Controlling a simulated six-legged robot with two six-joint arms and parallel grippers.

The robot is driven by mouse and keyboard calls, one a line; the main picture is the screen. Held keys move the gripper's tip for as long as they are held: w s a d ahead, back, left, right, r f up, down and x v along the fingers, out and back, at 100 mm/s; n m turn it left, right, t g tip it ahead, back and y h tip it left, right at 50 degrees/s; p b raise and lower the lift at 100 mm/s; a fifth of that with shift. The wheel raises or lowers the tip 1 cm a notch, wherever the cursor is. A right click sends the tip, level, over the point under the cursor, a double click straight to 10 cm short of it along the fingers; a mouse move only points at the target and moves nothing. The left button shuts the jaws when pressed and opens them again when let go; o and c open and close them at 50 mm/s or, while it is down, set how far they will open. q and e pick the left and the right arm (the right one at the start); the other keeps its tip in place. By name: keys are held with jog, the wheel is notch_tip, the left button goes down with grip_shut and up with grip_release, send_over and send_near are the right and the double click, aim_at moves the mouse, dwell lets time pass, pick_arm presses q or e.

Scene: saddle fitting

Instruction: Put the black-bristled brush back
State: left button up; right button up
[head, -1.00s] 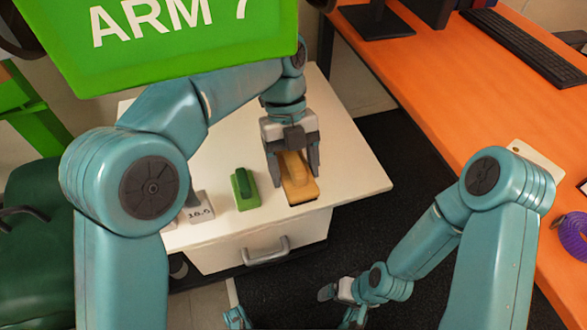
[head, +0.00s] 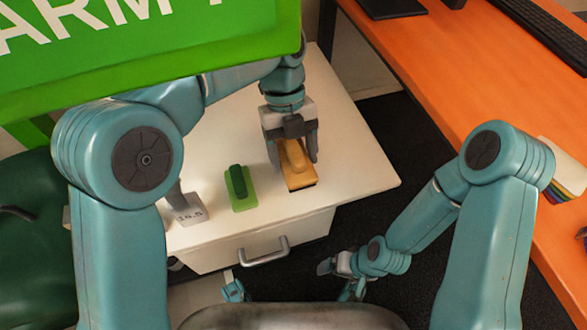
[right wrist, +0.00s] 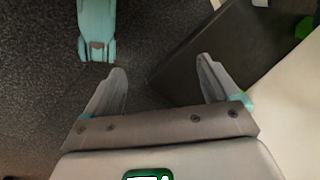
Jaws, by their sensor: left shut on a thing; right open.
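The tan wooden brush (head: 295,172) with a dark bristle edge underneath is at the white cabinet top (head: 355,165), towards its front. My left gripper (head: 291,150) is shut on it from behind and above, one finger on each side. I cannot tell whether the bristles touch the top or hang just above it. My right gripper (head: 343,264) is low in front of the cabinet, over the dark floor. In the right wrist view the right gripper (right wrist: 162,88) is open and empty.
A green block with a darker handle (head: 240,188) stands left of the brush. The cabinet drawer has a metal handle (head: 264,252). An orange desk (head: 440,75) is on the right. The cabinet top right of the brush is clear.

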pick_arm(q)
notch_tip(320, 180, down, 6)
jog(key=shift+r+b, duration=0.25)
jog(key=shift+b, duration=0.7)
jog(key=shift+r, duration=0.1)
jog(key=o, duration=1.1)
jog(key=shift+o, duration=0.2)
jog(key=p+v, duration=0.6)
jog(key=v, duration=0.6)
